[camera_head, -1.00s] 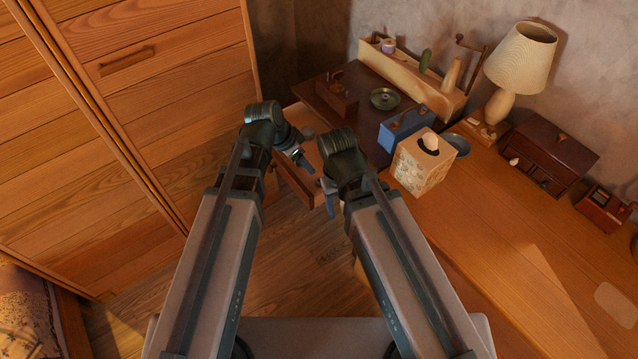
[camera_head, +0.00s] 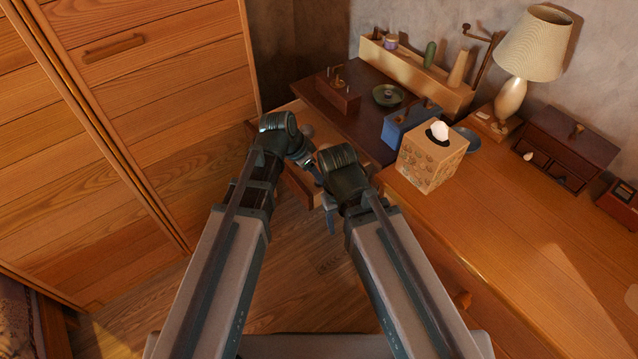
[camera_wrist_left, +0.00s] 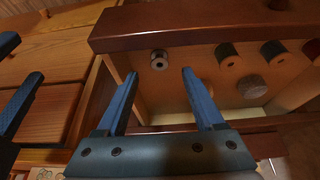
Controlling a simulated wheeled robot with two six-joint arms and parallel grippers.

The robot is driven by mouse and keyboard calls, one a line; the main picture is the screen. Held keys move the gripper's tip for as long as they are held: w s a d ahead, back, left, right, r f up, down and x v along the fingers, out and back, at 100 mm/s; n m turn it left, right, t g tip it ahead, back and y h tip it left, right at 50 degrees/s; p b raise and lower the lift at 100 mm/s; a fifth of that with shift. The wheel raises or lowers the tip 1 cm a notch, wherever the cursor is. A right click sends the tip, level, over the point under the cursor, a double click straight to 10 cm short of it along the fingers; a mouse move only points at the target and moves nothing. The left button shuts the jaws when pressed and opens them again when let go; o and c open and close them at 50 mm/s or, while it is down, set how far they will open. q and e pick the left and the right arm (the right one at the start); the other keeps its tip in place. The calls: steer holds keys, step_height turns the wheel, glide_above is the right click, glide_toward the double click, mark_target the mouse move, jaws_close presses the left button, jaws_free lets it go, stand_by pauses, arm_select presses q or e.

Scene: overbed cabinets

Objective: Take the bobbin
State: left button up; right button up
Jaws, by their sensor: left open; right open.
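A small silvery bobbin (camera_wrist_left: 159,60) lies in an open wooden drawer, near the drawer's front board (camera_wrist_left: 200,27) in the left wrist view. My left gripper (camera_wrist_left: 159,74) is open, its two blue fingers pointing at the bobbin, one to each side of it in the picture. Nothing is between the fingers, and I cannot tell how far the bobbin is. In the head view my left gripper (camera_head: 312,168) is over the drawer (camera_head: 297,182), partly hidden by my right wrist; the bobbin is hidden there. My right gripper (camera_head: 329,212) is open and empty, beside the drawer.
Dark green spools (camera_wrist_left: 228,55), a reddish one (camera_wrist_left: 312,48) and a grey round piece (camera_wrist_left: 251,87) share the drawer. On the desk stand a tissue box (camera_head: 430,160), a blue box (camera_head: 400,130), a green dish (camera_head: 388,95) and a lamp (camera_head: 530,50). A wardrobe (camera_head: 150,100) stands left.

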arm_select(q)
steer(key=b+x, duration=0.3)
steer(key=x, duration=0.1)
steer(key=shift+f, duration=0.3)
steer(key=shift+r, duration=0.1)
jaws_close()
